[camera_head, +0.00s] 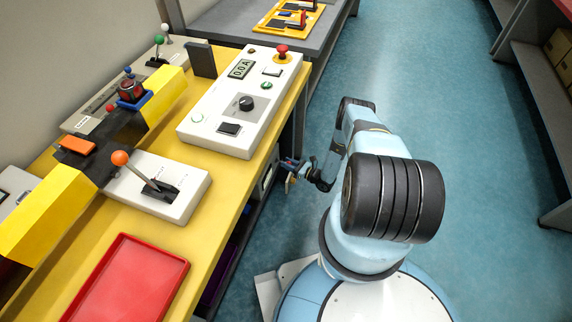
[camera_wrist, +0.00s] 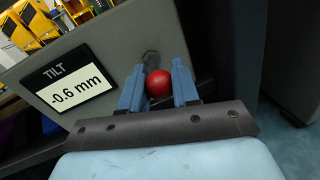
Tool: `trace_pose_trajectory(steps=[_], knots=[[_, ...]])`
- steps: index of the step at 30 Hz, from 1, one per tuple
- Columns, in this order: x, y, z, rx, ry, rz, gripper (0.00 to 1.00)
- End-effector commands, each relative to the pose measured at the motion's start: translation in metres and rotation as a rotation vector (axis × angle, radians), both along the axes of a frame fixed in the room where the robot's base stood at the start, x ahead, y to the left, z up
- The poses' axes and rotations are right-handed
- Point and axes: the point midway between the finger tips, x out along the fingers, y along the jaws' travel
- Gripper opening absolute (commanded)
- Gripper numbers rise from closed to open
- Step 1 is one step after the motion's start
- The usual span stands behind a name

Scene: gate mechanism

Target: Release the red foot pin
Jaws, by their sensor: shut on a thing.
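The red foot pin shows in the wrist view as a round red knob (camera_wrist: 158,84) on the front of a grey housing (camera_wrist: 112,62). My gripper (camera_wrist: 158,88) has its two blue fingers on either side of the knob and is shut on it. A metal bolt-like part shows just behind the knob. In the head view my gripper (camera_head: 290,168) is low beside the front edge of the yellow workbench, and the knob cannot be made out there.
A display (camera_wrist: 72,83) on the housing reads TILT -0.6 mm. The yellow workbench (camera_head: 228,178) carries a control panel (camera_head: 243,100), a lever box (camera_head: 158,187) and a red tray (camera_head: 128,282). Blue floor (camera_head: 460,150) to the right is clear.

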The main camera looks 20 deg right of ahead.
Motion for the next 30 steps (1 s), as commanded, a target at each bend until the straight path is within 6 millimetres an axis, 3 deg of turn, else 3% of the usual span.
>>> trace_pose_trajectory(steps=[3, 4, 11, 20, 30], knots=[[0.001, -0.009, 0.0, -0.006, -0.002, -0.01, 0.0], [0.001, -0.009, 0.0, -0.006, -0.002, -0.01, 0.33], [0.001, -0.006, 0.0, -0.005, -0.001, -0.007, 0.55], [-0.002, -0.006, 0.0, -0.003, 0.0, -0.005, 0.55], [-0.037, -0.04, -0.001, -0.002, 0.001, -0.008, 0.55]])
